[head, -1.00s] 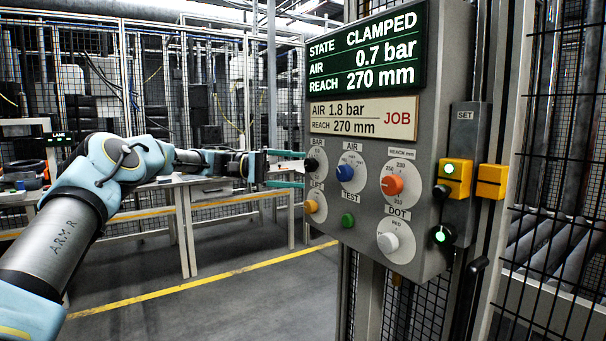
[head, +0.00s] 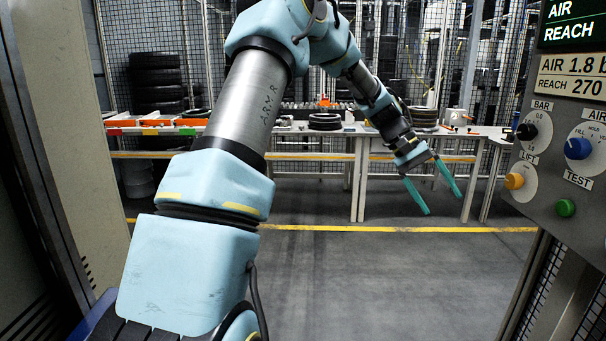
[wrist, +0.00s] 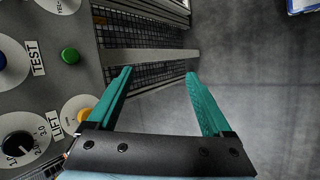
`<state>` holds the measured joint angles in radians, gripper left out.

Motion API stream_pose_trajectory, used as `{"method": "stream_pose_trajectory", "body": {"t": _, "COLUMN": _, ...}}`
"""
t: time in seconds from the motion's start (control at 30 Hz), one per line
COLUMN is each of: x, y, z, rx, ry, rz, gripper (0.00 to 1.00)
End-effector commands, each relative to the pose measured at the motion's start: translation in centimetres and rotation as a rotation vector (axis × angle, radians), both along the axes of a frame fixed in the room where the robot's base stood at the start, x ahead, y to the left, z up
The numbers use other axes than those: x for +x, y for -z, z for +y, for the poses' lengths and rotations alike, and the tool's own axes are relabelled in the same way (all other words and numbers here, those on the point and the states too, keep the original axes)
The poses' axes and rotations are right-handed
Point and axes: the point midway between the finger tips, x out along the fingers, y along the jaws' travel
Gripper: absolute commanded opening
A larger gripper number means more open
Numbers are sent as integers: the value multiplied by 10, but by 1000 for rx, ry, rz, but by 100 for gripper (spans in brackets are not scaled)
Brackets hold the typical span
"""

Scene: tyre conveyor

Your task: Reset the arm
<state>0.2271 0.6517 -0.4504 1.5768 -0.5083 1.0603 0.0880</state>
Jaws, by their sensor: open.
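My gripper (head: 436,190) is open and empty in the head view, its two teal fingers spread and pointing down toward the floor. It hangs in front of the workbench, left of the control panel and apart from it. My arm reaches up from the lower left and bends over at the top. In the wrist view my gripper (wrist: 158,75) also shows open, with nothing between the fingers. The control panel (wrist: 55,95) lies to its left there, with a green button, a yellow knob and a black dial. In the head view the panel (head: 545,205) is cut off at the right edge.
A long workbench (head: 300,168) with tyres and coloured bins stands behind my arm. Stacked tyres (head: 158,85) and mesh fencing are at the back. A yellow line (head: 330,227) crosses the clear grey floor (head: 400,285). A beige cabinet (head: 70,110) stands at left.

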Motion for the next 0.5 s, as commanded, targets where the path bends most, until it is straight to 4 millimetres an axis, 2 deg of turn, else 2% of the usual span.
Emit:
{"method": "stream_pose_trajectory", "body": {"t": 0.03, "x": -1, "y": 9, "z": 36, "rx": 79, "ry": -38, "rz": -56, "gripper": 84}}
{"method": "stream_pose_trajectory", "body": {"t": 0.17, "x": -4, "y": 32, "z": 129, "rx": 255, "ry": -128, "rz": -187, "gripper": 84}}
{"method": "stream_pose_trajectory", "body": {"t": 0.2, "x": -8, "y": 36, "z": 158, "rx": 302, "ry": -155, "rz": -224, "gripper": 84}}
{"method": "stream_pose_trajectory", "body": {"t": 0.27, "x": -16, "y": 42, "z": 201, "rx": 368, "ry": -193, "rz": -273, "gripper": 84}}
{"method": "stream_pose_trajectory", "body": {"t": 0.3, "x": -24, "y": 44, "z": 228, "rx": 407, "ry": -215, "rz": -305, "gripper": 84}}
{"method": "stream_pose_trajectory", "body": {"t": 0.4, "x": -48, "y": 49, "z": 289, "rx": 490, "ry": -270, "rz": -370, "gripper": 84}}
{"method": "stream_pose_trajectory", "body": {"t": 0.5, "x": -74, "y": 53, "z": 334, "rx": 544, "ry": -308, "rz": -419, "gripper": 84}}
